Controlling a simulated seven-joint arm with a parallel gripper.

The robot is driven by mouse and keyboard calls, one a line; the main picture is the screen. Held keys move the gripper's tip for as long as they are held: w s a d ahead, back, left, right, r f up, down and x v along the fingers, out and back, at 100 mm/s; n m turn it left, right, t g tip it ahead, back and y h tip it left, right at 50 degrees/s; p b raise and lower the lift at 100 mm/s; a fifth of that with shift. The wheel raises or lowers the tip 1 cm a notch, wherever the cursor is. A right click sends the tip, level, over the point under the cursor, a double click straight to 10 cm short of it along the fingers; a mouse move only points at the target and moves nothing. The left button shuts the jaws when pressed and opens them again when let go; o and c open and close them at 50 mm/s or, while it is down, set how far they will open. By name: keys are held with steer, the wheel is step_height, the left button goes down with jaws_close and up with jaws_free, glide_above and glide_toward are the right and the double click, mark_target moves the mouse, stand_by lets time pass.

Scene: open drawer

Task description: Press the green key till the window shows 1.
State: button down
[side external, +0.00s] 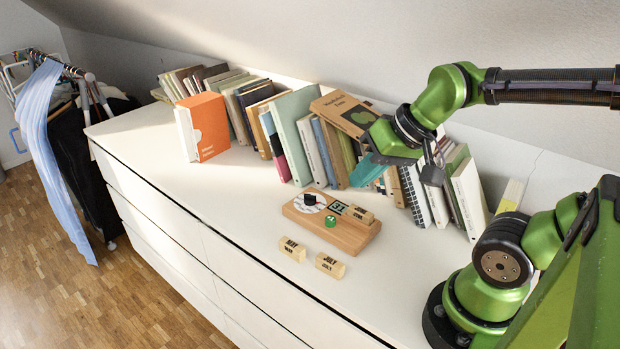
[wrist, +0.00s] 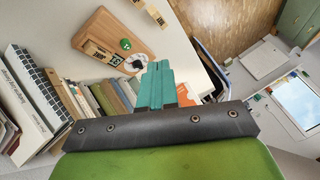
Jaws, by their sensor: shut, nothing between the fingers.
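A wooden calendar board (side external: 318,227) lies on the white dresser top, with a round green key (side external: 331,221) near its front edge. Behind the key is a dark window (side external: 338,207) with light digits that look like 31, though they are small. A white dial (side external: 309,200) with a black knob is left of the window. In the wrist view the green key (wrist: 125,44) and window (wrist: 117,60) show beyond my fingertips. My gripper (side external: 364,172), with teal fingers, is shut and empty, above and behind the board's right part, apart from the key.
Month blocks (side external: 292,249) and (side external: 330,265) lie loose in front of the board; another block (side external: 361,214) sits on its right end. A row of leaning books (side external: 295,122) stands along the wall behind, close to my gripper. The dresser top (side external: 225,195) left of the board is clear.

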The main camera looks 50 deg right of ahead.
steer(key=w+d+f+m+g+y, duration=0.25)
steer(key=w+d+f+m, duration=0.25)
steer(key=f+m, duration=0.3)
steer(key=m+t+y, duration=0.2)
steer(key=m+t, duration=0.1)
steer(key=m, duration=0.2)
glide_above(335, 218)
steer(key=shift+r, duration=0.45)
steer(key=shift+f, duration=4.45)
steer(key=shift+f, duration=0.1)
steer(key=shift+f, duration=0.3)
